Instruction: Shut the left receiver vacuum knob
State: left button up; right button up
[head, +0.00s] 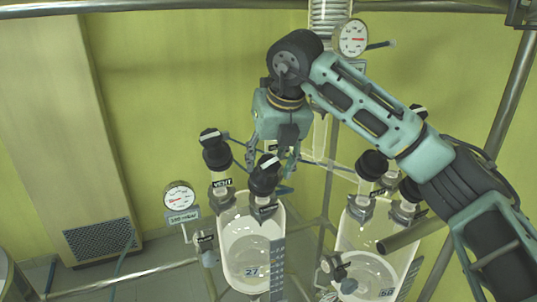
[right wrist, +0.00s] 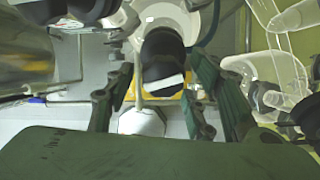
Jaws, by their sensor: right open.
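The left receiver (head: 245,250) is a clear glass vessel marked 27 in the lower middle of the head view. Two black knobs stand on its top. The left-hand one (head: 215,150) has a VENT label below it. The other, the vacuum knob (head: 264,180), has a white bar across its cap and a label too small to read. My right gripper (head: 286,165) is open, pointing down close above and beside this knob. In the right wrist view a black knob with a white bar (right wrist: 163,52) shows between the open fingers (right wrist: 158,92); contact cannot be told. My left gripper is out of view.
The right receiver (head: 375,275) with its own black knobs (head: 371,165) stands close by, under my right arm. A gauge (head: 179,197) is left of the left receiver, another (head: 351,38) above. Metal frame tubes (head: 130,277) cross below. The wall side at left is open.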

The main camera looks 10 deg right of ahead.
jog(key=shift+a, duration=0.1)
jog(key=shift+c, duration=0.4)
jog(key=c, duration=1)
jog(key=b, duration=0.1)
jog(key=m+b, duration=0.1)
jog(key=b, duration=0.1)
jog(key=shift+f+m, duration=0.25)
jog(key=shift+m, duration=0.05)
jog(key=shift+r+m+b, duration=0.2)
jog(key=shift+m+b, duration=0.2)
jog(key=shift+m, duration=0.1)
jog(key=shift+r, duration=0.15)
jog(key=o, duration=0.9)
jog(key=shift+o, duration=0.9)
